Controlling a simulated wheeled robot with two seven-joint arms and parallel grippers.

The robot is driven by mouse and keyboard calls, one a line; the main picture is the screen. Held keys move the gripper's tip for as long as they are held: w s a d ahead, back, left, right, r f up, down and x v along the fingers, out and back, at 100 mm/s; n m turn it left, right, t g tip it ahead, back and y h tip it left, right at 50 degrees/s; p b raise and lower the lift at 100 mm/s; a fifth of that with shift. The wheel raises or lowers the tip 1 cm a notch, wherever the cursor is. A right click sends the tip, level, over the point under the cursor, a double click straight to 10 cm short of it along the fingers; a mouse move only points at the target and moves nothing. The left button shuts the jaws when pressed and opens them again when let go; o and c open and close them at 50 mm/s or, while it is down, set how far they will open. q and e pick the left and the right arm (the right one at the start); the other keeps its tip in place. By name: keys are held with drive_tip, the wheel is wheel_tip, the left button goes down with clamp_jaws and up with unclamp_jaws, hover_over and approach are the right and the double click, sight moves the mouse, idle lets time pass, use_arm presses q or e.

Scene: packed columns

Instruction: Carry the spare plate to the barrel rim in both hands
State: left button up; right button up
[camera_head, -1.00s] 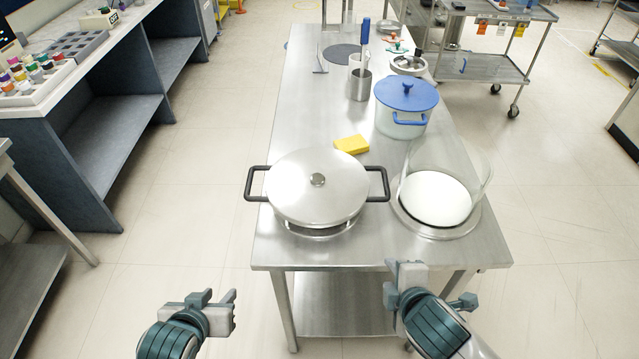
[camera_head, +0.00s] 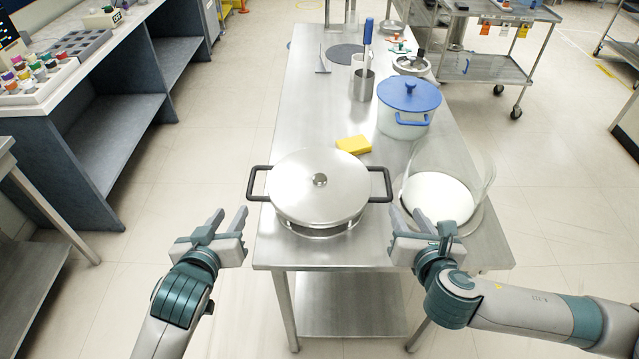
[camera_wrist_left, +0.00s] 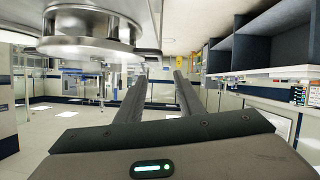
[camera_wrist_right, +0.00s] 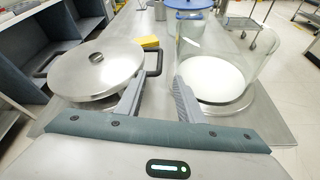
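The spare plate (camera_head: 318,182), a round steel disc with a centre knob and two black side handles, rests level on a low round stand on the steel table. It also shows in the right wrist view (camera_wrist_right: 95,72). The clear barrel (camera_head: 462,180) stands to its right with a white surface inside; its open rim faces up. My left gripper (camera_head: 232,222) is open and empty, left of the table and in front of the plate's left handle. My right gripper (camera_head: 420,224) is open and empty at the table's front, below the right handle and beside the barrel. Neither touches a handle.
A yellow sponge (camera_head: 353,145) lies behind the plate. A pot with a blue lid (camera_head: 408,95) and a steel cup (camera_head: 363,87) stand further back. A bench (camera_head: 110,130) is at the left, a wheeled cart (camera_head: 495,65) at the back right.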

sight(250, 184)
drive_tip(key=shift+w, duration=0.1)
